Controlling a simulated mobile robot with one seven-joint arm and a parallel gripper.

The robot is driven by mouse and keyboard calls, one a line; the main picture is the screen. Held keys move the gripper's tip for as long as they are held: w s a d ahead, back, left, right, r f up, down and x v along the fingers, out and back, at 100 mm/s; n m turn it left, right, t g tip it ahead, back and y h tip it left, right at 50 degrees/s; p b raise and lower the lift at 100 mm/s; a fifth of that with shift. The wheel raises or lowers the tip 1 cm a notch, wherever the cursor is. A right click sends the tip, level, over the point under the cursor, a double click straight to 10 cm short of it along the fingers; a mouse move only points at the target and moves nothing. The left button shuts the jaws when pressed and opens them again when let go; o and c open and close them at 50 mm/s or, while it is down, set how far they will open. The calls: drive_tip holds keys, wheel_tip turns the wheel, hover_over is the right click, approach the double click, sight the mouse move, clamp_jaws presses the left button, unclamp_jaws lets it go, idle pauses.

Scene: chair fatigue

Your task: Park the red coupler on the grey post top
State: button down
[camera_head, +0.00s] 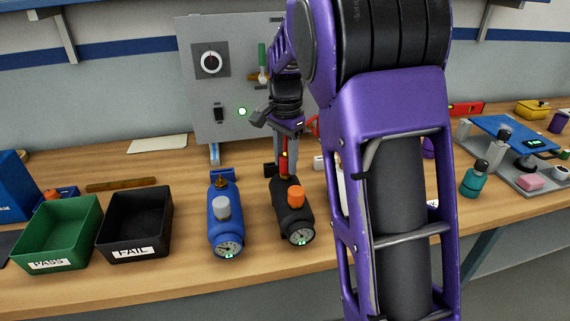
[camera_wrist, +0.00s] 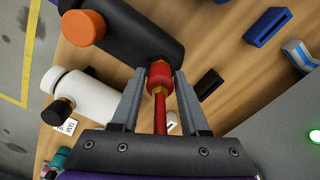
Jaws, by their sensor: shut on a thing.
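The red coupler (camera_wrist: 160,75) sits between my gripper's fingers (camera_wrist: 162,78) in the wrist view, with a red hose running back from it. Its far end meets the brass fitting of a black cylinder (camera_wrist: 120,30) with an orange knob; I cannot tell whether they are still joined. In the head view my gripper (camera_head: 284,150) points down at the back end of the black cylinder (camera_head: 291,215), and the coupler is largely hidden. A small grey and blue piece (camera_head: 214,154) stands at the panel's foot; I cannot tell whether it is the grey post.
A blue cylinder (camera_head: 224,225) stands left of the black one. Black FAIL (camera_head: 134,252) and green PASS (camera_head: 58,263) bins are at left. A grey panel (camera_head: 225,75) with a dial and lit green lamp rises behind. My arm hides much of the bench's centre-right.

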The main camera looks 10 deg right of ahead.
sight(286, 151)
drive_tip(key=shift+r, duration=0.2)
drive_tip(key=shift+r+p, duration=1.45)
drive_tip(key=shift+p, duration=0.15)
drive_tip(key=shift+r, duration=2)
